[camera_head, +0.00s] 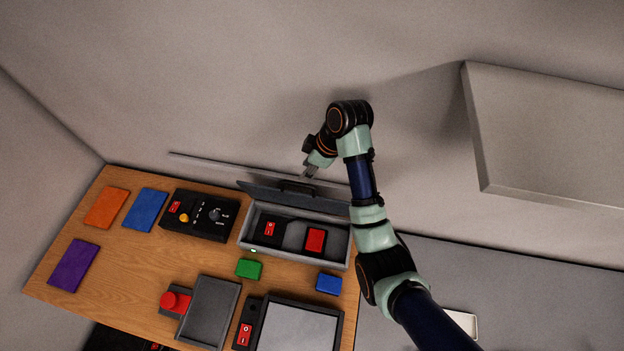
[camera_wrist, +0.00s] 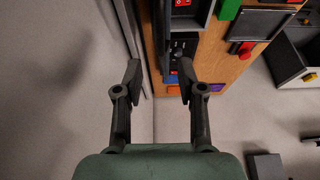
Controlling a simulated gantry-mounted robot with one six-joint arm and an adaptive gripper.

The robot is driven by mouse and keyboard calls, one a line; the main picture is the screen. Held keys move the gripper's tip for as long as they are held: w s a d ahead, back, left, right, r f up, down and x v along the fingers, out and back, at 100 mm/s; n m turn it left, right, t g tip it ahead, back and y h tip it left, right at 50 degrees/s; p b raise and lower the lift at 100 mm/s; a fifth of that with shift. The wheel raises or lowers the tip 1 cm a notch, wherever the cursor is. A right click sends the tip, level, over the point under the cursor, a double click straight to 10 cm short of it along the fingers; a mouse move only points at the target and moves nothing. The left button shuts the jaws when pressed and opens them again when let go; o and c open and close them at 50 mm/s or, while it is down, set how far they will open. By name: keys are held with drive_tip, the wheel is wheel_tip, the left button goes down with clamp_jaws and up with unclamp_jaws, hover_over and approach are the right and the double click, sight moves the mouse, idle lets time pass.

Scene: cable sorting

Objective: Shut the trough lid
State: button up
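The grey trough (camera_head: 300,259) sits at the back right of the wooden table. In the wrist view my gripper (camera_wrist: 159,78) is open, with nothing between the fingers. Part of the trough (camera_wrist: 207,14) shows at the top there.
A black control box (camera_head: 200,215) stands left of the trough. Green (camera_head: 249,268) and blue (camera_head: 328,283) blocks lie in front of it. Orange (camera_head: 107,207), blue (camera_head: 146,209) and purple (camera_head: 73,265) pads lie at left. A wall rises behind the table.

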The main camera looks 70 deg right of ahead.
sight(295, 183)
drive_tip(key=shift+w+f, duration=0.3)
drive_tip(key=shift+f, duration=0.1)
drive_tip(key=x, duration=0.7)
drive_tip(key=shift+a+p, duration=0.1)
drive_tip(key=shift+p, duration=0.25)
clamp_jaws()
